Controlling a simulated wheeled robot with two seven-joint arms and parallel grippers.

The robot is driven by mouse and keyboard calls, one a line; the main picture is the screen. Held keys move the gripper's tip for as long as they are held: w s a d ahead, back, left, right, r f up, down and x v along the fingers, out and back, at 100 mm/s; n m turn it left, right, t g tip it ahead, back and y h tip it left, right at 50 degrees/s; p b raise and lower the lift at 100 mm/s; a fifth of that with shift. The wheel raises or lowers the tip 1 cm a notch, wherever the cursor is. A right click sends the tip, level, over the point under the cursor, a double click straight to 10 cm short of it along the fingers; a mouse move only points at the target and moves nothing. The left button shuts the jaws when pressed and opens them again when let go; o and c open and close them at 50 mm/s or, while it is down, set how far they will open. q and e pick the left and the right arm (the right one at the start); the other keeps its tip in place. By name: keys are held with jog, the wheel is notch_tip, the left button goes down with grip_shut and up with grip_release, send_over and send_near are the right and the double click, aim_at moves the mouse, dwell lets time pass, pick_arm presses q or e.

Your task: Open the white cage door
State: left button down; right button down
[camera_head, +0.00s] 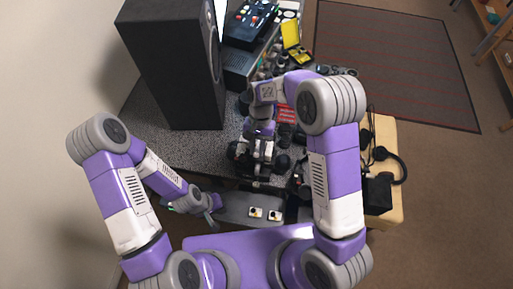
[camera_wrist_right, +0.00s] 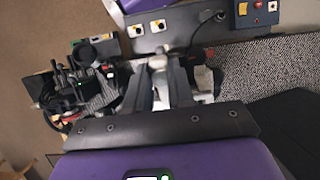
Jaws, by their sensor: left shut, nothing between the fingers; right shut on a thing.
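I cannot clearly make out the white cage door in either view. My right gripper (camera_head: 258,172) is over the front part of the speckled worktop, pointing toward the front edge. In the right wrist view its two dark fingers (camera_wrist_right: 160,72) are shut on a small pale part (camera_wrist_right: 158,62). Whether this part belongs to the door, I cannot tell. Whitish pieces show beside and behind the fingers, partly hidden by them. My left gripper (camera_head: 212,214) is shut and empty, low at the front left, apart from the right gripper.
A tall black speaker (camera_head: 172,62) stands on the speckled worktop (camera_head: 150,130) at the left. A yellow open case (camera_head: 292,42) and dark small gear crowd the back. A grey panel with two white-plated switches (camera_head: 265,213) lies at the front. Headphones (camera_head: 385,154) rest at the right.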

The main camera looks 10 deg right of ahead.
jog(key=shift+w+d+r+g+y+p, duration=0.15)
jog(key=shift+w+r+g+y+p, duration=0.1)
jog(key=shift+w+r+g+p, duration=0.3)
jog(key=shift+w+d+r+g+y+p, duration=0.1)
jog(key=shift+w+r+g+y+p, duration=0.25)
jog(key=shift+r+g, duration=0.3)
jog(key=c, duration=1)
grip_release()
jog(key=shift+f, duration=0.1)
jog(key=shift+o, duration=0.2)
jog(key=shift+w+d+r, duration=0.1)
jog(key=shift+w+r, duration=0.25)
jog(key=shift+r, duration=0.1)
jog(key=b+v, duration=0.1)
jog(key=v, duration=0.5)
jog(key=shift+w+r, duration=0.15)
